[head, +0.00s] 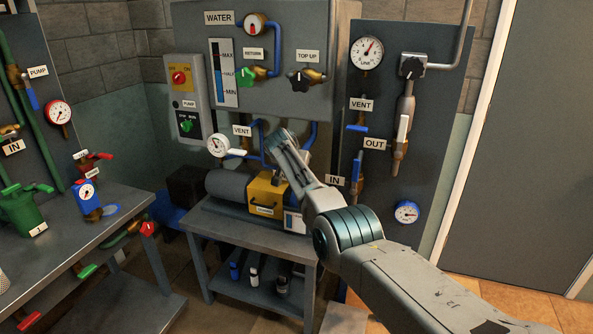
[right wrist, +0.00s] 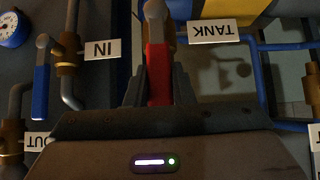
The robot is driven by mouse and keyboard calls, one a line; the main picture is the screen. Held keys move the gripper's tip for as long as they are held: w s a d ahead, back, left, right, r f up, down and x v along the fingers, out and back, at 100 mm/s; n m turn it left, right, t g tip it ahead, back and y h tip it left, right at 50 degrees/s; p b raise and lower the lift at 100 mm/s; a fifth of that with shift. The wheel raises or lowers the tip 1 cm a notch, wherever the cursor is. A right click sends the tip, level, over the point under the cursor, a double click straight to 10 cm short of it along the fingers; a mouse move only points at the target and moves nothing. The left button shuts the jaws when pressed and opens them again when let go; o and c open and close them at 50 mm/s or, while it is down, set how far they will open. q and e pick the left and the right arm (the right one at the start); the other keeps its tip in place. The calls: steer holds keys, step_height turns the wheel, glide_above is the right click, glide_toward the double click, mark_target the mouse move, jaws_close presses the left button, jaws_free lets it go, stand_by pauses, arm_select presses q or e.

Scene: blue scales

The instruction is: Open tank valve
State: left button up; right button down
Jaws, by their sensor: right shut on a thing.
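The tank valve shows in the right wrist view as a red lever handle (right wrist: 158,72) on a brass-coloured fitting (right wrist: 154,12), beside an upside-down TANK label (right wrist: 214,31). My right gripper (right wrist: 160,88) has its dark fingers on both sides of the red handle and is shut on it. In the head view my right arm reaches in from the right toward the pipes beside the yellow box; its fingers and the tank valve are hidden there. My left gripper is in neither view.
Near the hand are an IN label (right wrist: 102,50) and a blue lever (right wrist: 41,80). In the head view, a yellow box (head: 266,190) sits on a small metal table (head: 228,230). A panel with gauges (head: 367,52) stands right; a bench (head: 60,255) stands left.

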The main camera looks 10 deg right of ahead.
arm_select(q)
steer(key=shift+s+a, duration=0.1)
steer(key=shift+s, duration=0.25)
arm_select(e)
steer(key=c, duration=1.2)
jaws_free()
steer(key=shift+f, duration=0.1)
steer(key=shift+c, duration=0.2)
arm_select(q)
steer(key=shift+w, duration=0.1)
arm_select(e)
steer(key=shift+a, duration=0.1)
arm_select(q)
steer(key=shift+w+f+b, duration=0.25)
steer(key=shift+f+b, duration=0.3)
steer(key=shift+b, duration=0.05)
arm_select(e)
steer(key=v, duration=1)
steer(key=shift+s+r, duration=0.2)
steer(key=shift+r, duration=0.1)
steer(key=shift+a, duration=0.1)
